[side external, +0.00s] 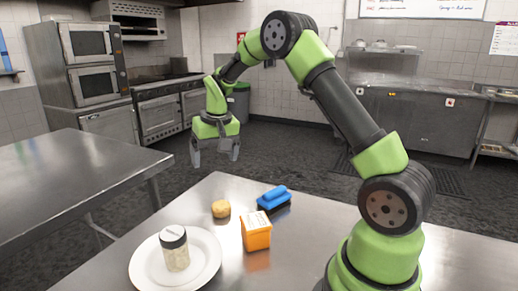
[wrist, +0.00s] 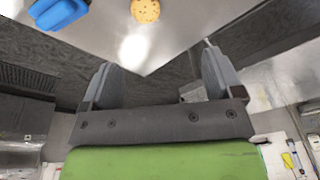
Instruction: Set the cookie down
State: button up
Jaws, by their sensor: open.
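The cookie (side external: 221,209) is round and golden brown. It rests on the steel table near its far edge, between the plate and the blue brush. In the wrist view the cookie (wrist: 145,11) shows at the top edge, partly cut off, with dark specks. My gripper (side external: 214,158) is open and empty. It hangs in the air above and beyond the table's far corner, apart from the cookie. In the wrist view both fingers of my gripper (wrist: 160,82) are spread with nothing between them.
A white plate (side external: 146,276) holds a jar (side external: 174,249) with a dark lid. An orange box (side external: 256,232) and a blue brush (side external: 273,198) stand right of the cookie. Another steel table (side external: 65,180) is at the left. The table's right-middle stretch (side external: 315,225) is clear.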

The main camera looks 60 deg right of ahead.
jog(key=s+a+r+t, duration=0.1)
jog(key=s+a+r, duration=0.35)
jog(key=r, duration=0.35)
jog(key=s+a+r+n+t+y, duration=0.1)
jog(key=s+a+r+t, duration=0.1)
jog(key=s+a, duration=0.3)
jog(key=s+a+r+n+t+y, duration=0.1)
jog(key=s+a, duration=0.5)
jog(key=s, duration=0.7)
notch_tip(320, 180, up, 2)
jog(key=shift+s+a+r+n+t+y, duration=0.1)
jog(key=shift+s+a+n+t+y, duration=0.1)
jog(key=shift+s+n+t+y, duration=0.3)
jog(key=shift+w, duration=0.2)
